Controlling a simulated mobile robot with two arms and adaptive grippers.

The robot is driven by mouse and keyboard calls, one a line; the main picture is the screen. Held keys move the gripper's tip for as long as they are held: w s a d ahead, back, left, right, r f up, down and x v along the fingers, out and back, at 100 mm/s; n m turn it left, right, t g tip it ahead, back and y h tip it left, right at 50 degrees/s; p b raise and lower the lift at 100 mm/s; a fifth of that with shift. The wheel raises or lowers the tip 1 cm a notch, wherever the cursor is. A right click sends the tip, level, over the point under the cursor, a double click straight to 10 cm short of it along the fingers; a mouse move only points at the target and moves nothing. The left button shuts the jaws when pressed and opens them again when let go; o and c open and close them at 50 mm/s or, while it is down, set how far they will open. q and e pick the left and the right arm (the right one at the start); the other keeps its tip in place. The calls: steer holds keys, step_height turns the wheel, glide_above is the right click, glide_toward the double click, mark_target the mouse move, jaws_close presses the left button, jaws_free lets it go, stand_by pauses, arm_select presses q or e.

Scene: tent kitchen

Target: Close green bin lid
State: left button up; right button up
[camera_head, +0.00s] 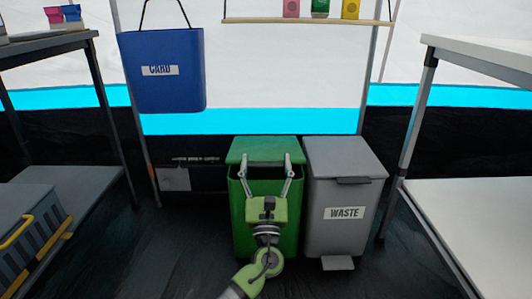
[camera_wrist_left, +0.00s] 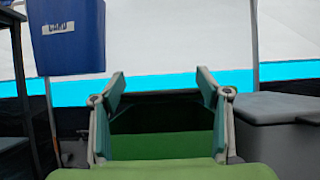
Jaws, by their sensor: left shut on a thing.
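The green bin (camera_head: 240,215) stands on the floor in the middle, and its green lid (camera_head: 265,147) is at the back of its top. A dark gap shows below the lid's front edge. My left gripper (camera_head: 266,163) is in front of the bin, with its two fingers spread wide and their tips at the lid's front edge, shut on the lid. In the left wrist view the fingers (camera_wrist_left: 161,78) frame the bin's dark opening (camera_wrist_left: 160,118). The exact finger contact is hard to see. My right gripper is not in view.
A grey waste bin (camera_head: 344,185) with a lid and pedal stands close at the right of the green bin. A blue card bin (camera_head: 163,80) hangs at the left. Tables (camera_head: 490,215) stand at the right and left. A dark crate (camera_head: 32,235) sits at lower left.

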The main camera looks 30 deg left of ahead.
arm_select(q)
steer(key=f+b, duration=0.1)
steer(key=f, duration=0.3)
steer(key=f+b, duration=0.1)
steer(key=shift+s+d+f+b, duration=0.2)
steer(key=shift+s+f+b, duration=0.1)
steer(key=shift+f+b, duration=0.1)
steer(key=shift+d+f+b, duration=0.1)
steer(key=shift+f+b, duration=0.2)
steer(key=shift+f, duration=0.35)
steer(key=o, duration=1.2)
steer(key=shift+c, duration=0.2)
steer(key=o, duration=0.5)
steer(key=shift+f, duration=0.15)
steer(key=shift+c, duration=0.2)
steer(key=shift+r, duration=0.35)
step_height(320, 180, up, 10)
glide_above(266, 185)
steer(key=s+d, duration=0.2)
steer(key=s, duration=0.1)
steer(key=shift+w+a+f, duration=0.15)
steer(key=shift+w, duration=0.05)
